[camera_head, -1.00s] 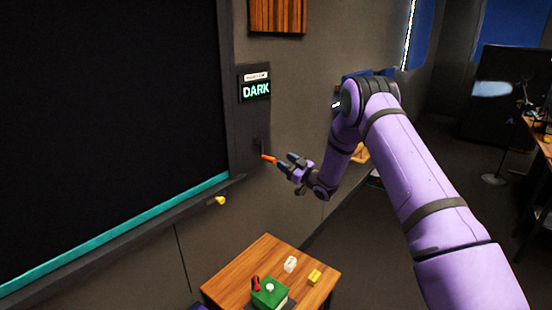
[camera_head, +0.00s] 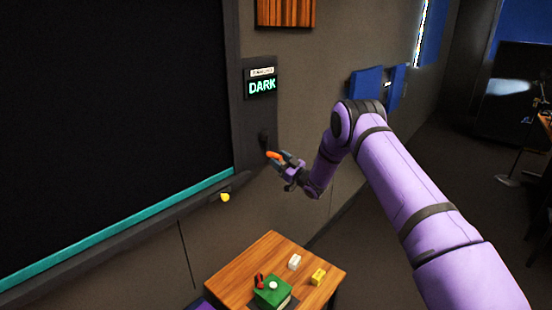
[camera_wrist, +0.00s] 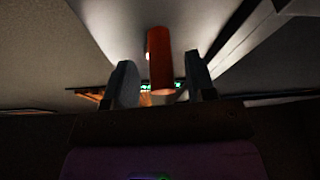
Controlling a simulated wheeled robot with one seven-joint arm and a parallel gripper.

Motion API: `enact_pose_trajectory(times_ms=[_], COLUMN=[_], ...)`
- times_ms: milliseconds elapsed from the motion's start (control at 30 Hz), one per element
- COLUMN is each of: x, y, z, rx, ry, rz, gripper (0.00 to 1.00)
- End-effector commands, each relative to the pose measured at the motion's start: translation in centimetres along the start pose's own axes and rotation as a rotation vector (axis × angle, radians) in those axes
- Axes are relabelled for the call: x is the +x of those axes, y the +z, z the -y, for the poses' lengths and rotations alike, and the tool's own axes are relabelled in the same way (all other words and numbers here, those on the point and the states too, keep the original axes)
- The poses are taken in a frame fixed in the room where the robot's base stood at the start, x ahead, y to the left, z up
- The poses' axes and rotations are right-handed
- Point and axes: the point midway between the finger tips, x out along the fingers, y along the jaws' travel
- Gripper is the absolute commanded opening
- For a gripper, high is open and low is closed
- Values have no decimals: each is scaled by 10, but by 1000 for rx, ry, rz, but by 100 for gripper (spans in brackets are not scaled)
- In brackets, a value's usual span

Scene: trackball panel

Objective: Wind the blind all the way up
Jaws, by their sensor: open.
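The blind (camera_head: 110,110) is a large black sheet with a teal bottom bar (camera_head: 140,217), hanging low at the left in the head view. On the dark post at its right, a display (camera_head: 262,86) reads DARK. Below it is a dark crank hub (camera_head: 264,138) with an orange handle (camera_head: 273,155). My gripper (camera_head: 283,160) is open at this handle. In the wrist view the orange handle (camera_wrist: 160,60) stands between the two spread fingers of my gripper (camera_wrist: 158,75), with gaps visible on both sides. The crank arm is mostly hidden.
A small wooden table (camera_head: 235,270) stands below, with a green box (camera_head: 272,292), a white block (camera_head: 294,262) and a yellow block (camera_head: 318,277). Blue panels (camera_head: 367,82) are on the wall behind my arm.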

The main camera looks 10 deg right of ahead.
Motion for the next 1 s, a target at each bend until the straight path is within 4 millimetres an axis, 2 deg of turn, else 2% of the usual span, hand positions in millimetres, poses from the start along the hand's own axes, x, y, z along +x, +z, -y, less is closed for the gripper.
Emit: enact_pose_trajectory(times_ms=[200,500,567,733,1000], x=[16,18,18,18,19], y=[0,0,0,0,0], z=[0,0,0,0,2], rx=[0,0,0,0,-10], ry=[0,1,1,0,-4], rz=[0,1,1,1,1], gripper=[51,51,39,0,0])
